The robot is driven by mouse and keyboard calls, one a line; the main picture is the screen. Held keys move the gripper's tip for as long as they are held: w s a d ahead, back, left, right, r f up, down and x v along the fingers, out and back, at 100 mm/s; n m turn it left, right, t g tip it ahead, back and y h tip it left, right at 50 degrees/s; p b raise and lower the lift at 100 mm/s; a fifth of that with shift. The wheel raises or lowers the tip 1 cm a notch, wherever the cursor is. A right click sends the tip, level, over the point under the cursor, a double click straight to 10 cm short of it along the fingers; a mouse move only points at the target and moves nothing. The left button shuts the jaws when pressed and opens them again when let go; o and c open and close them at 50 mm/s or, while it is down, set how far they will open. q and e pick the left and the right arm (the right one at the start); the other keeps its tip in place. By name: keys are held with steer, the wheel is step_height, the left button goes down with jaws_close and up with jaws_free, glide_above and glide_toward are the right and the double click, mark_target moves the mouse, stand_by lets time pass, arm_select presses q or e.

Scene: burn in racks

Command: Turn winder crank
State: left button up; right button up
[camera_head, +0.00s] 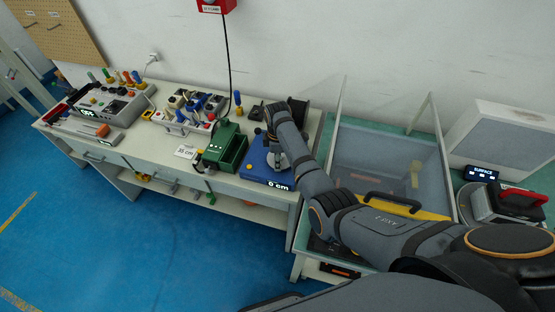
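A blue device (255,168), which looks like the winder, sits at the right end of the workbench. Its display reads "0 cm". My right arm reaches in from the lower right, and its wrist bends over the back of this device. My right gripper (277,158) appears to be close above the device's top, but it is small and partly covered by my arm. I cannot tell whether its fingers are open or touching anything. The crank cannot be made out clearly. A white card (186,152) reading "35 cm" stands to the left. My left gripper is not in view.
A green box (226,150) stands just left of the blue device. Racked tools (190,103) and a grey instrument (108,104) are farther left. A clear-walled enclosure (375,150) with a black handle (393,201) stands right of the bench. Blue floor is free in front.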

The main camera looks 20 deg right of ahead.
jaws_close()
steer(key=shift+a, duration=0.1)
